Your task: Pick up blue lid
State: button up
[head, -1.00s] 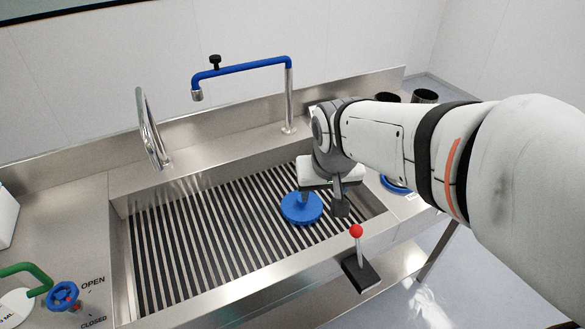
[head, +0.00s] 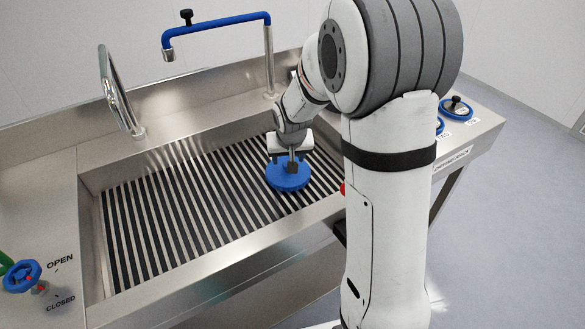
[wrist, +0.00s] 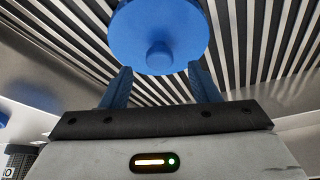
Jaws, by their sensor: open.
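The blue lid (head: 288,178) is a round disc lying on the striped grate in the right part of the sink. In the wrist view the lid (wrist: 160,28) shows a small round knob at its middle. My gripper (head: 291,165) is over the lid, pointing down at it. In the wrist view my gripper's two blue fingers (wrist: 160,85) are spread apart, with the knob ahead of and between them in the picture. Nothing is seen held between the fingers. Whether the fingertips touch the lid cannot be told.
A steel sink with a striped grate (head: 170,215) surrounds the lid. A blue-topped tap (head: 220,32) stands behind it. A lever with a red knob (head: 343,189) is at the front edge, partly behind my arm. A blue valve wheel (head: 22,276) is at left.

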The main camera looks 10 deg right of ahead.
jog(key=x, duration=0.3)
jog(key=shift+w+f, duration=0.1)
jog(key=shift+f, duration=0.1)
jog(key=c, duration=1)
